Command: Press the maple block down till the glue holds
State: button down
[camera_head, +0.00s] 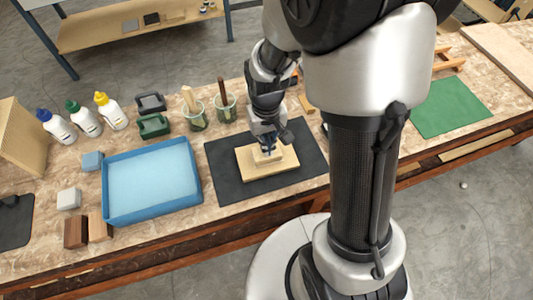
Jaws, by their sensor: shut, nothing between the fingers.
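A pale wooden block (266,157), which looks like the maple block, lies on a wider light wooden board (284,165). The board rests on a dark grey mat (222,152) on the workbench. My gripper (268,149) points down over the small block with its fingers shut. Its tips are at the top of the block and appear to touch it, though the exact contact is too small to tell. No glue can be made out between the block and the board.
A blue tray (105,190) stands left of the mat. Glue bottles (85,119), two cups with sticks (194,113) and small blocks (76,232) stand around it. A green mat (450,107) lies to the right, partly behind my arm. The bench's front edge is near.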

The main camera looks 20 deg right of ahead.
jog(key=shift+f+b, duration=0.45)
jog(key=shift+f, duration=0.25)
jog(key=shift+s+f, duration=0.15)
dwell(1.1)
jog(key=shift+p, duration=0.55)
dwell(4.5)
jog(key=shift+r, duration=0.25)
jog(key=shift+r+p, duration=0.3)
jog(key=shift+p, duration=0.1)
jog(key=shift+r+p, duration=2.6)
jog(key=shift+r, duration=0.6)
